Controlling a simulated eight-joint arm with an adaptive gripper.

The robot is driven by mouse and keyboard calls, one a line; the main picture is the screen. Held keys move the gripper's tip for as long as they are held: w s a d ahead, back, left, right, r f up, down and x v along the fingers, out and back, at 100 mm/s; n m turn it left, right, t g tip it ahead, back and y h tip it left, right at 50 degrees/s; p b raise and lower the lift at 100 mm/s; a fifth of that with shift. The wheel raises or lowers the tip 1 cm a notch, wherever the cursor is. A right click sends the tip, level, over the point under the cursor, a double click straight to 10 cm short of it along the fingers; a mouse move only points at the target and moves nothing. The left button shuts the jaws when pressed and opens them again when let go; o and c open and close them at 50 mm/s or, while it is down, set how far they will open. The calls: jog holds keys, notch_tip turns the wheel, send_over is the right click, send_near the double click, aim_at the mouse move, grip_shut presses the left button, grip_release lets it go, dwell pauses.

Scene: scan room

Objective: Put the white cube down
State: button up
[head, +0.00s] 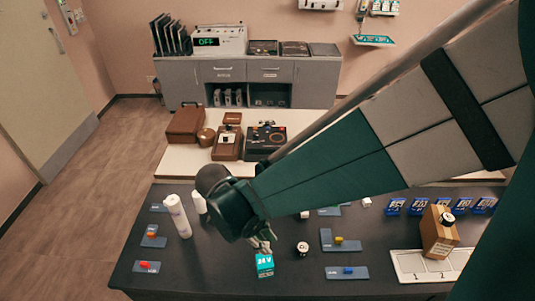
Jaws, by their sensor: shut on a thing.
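My gripper (264,247) points down over the front middle of the dark table (215,270). It is shut on a small pale thing, mostly hidden by the fingers; I cannot tell for sure that it is a white cube. A teal block marked 24 V (264,265) shows directly below the fingertips. I cannot tell whether they touch. A small white cube (305,214) stands on the table right of my wrist. Another small white thing (367,202) stands farther right.
A white bottle (178,216) and a shorter white one (199,203) stand left of my gripper. A round white-topped piece (302,248) is close on the right. Grey plates with coloured pieces (346,272), a brown box (439,233) and a numbered white tray (410,263) lie farther right.

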jog(key=shift+f, duration=1.55)
jog(key=shift+f+b, duration=0.4)
jog(key=shift+f, duration=1.65)
jog(key=shift+f, duration=0.2)
jog(key=o, duration=0.7)
jog(key=shift+o, duration=0.2)
jog(key=shift+r, duration=0.25)
jog(key=p+v, duration=0.1)
jog(key=v, duration=1.1)
